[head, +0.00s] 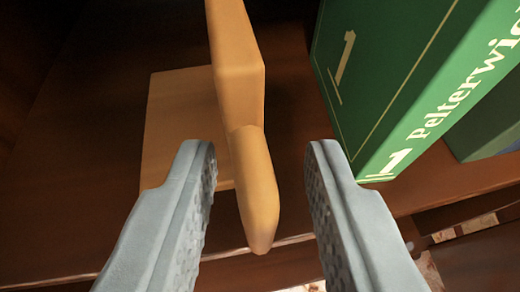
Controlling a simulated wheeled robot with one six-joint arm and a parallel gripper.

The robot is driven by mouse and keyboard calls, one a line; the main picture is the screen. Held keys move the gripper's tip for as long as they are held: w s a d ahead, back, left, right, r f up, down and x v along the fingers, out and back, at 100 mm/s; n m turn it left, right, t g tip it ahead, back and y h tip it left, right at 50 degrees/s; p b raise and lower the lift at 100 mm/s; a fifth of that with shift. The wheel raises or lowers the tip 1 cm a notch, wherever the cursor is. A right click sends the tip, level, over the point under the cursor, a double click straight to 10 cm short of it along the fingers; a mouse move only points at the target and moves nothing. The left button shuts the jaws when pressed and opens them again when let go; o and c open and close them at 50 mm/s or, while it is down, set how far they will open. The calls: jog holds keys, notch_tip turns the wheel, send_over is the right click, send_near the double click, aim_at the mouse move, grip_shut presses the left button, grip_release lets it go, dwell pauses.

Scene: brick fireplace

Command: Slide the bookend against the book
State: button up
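The bookend (237,85) is orange-tan, with an upright plate, a flat base plate (172,110) lying to the left and a rounded knob (256,190) jutting toward me. It stands on a dark brown wooden shelf (70,190). My gripper (262,165) is open, with one grey padded finger on each side of the knob. A gap shows between the knob and each finger, wider on the right. The green book (395,75), with "1" and "Pelterwi" on its spine, stands to the right of the bookend. A clear gap separates them at the front.
Another dark green and blue book (485,125) stands right of the green book. The shelf's front edge (85,276) runs below the bookend. Bare shelf lies left of the bookend and between it and the green book.

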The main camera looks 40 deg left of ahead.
jog(key=shift+c, duration=0.2)
grip_shut()
jog(key=w+d, duration=0.2)
jog(key=w, duration=0.1)
jog(key=shift+w+d, duration=0.1)
jog(key=shift+d, duration=0.1)
jog(key=shift+o, duration=0.2)
grip_release()
jog(key=shift+d, duration=0.1)
jog(key=v, duration=1.7)
